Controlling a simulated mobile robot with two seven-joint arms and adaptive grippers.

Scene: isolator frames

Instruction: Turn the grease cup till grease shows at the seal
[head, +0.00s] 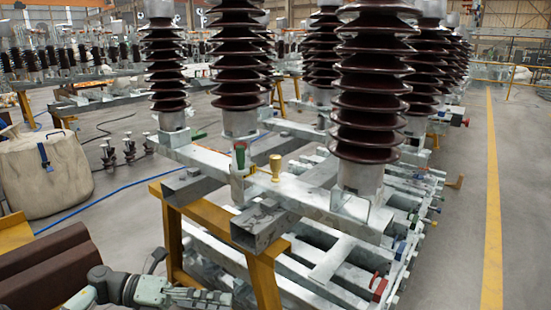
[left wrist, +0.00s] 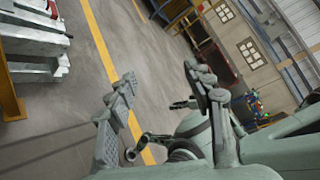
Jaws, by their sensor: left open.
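A small brass cup (head: 276,167), which looks like the grease cup, stands upright on the pale galvanized beam (head: 300,193) of the near isolator frame. Next to it on the left is a fitting with a green and red top (head: 240,156). I cannot make out a seal or any grease at this distance. My left gripper (head: 198,297) is low at the bottom edge of the head view, well below and left of the cup, touching nothing there. In the left wrist view my left gripper (left wrist: 160,90) has its fingers spread with nothing between them. My right gripper is not clearly seen.
Brown ribbed insulators (head: 370,90) rise from the frame. A brown beam (head: 50,275) and a pale sack (head: 42,175) are at left. Open floor with a yellow line (head: 491,200) is at right.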

